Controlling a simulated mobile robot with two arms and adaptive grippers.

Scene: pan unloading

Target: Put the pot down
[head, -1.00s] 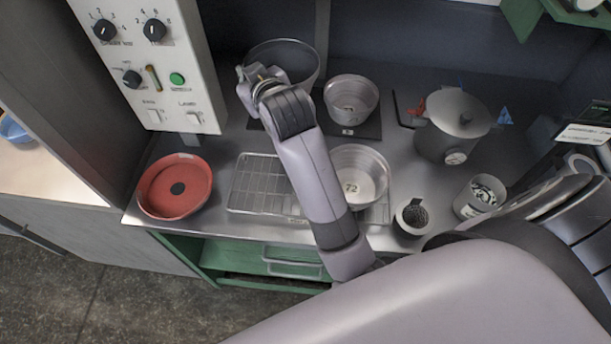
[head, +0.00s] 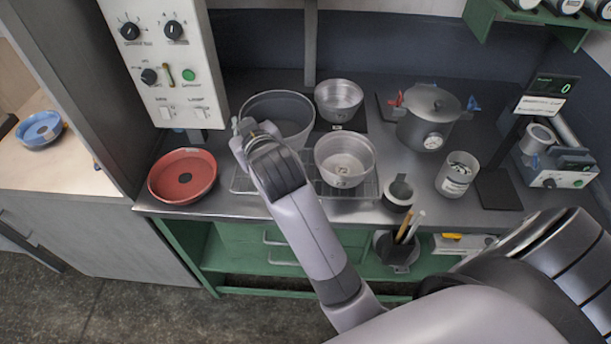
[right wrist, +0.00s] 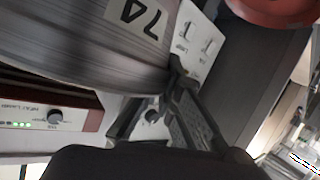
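The large grey metal pot (head: 292,108) is in the middle of the head view, over the back left part of the wire rack (head: 241,182). My right gripper (head: 243,130) is at its left rim and shut on it. In the right wrist view the pot's grey side (right wrist: 85,50) with a "74" label fills the upper left, against the fingers (right wrist: 165,92). My arm hides the pot's lower front, so I cannot tell whether it touches the rack. My left gripper is not in view.
A smaller pot (head: 345,166) stands on the rack's right part and another bowl-like pot (head: 339,98) behind it. A red pan (head: 181,174) lies left of the rack. A lidded pot (head: 427,127), a small cup (head: 398,193) and a canister (head: 457,176) stand to the right.

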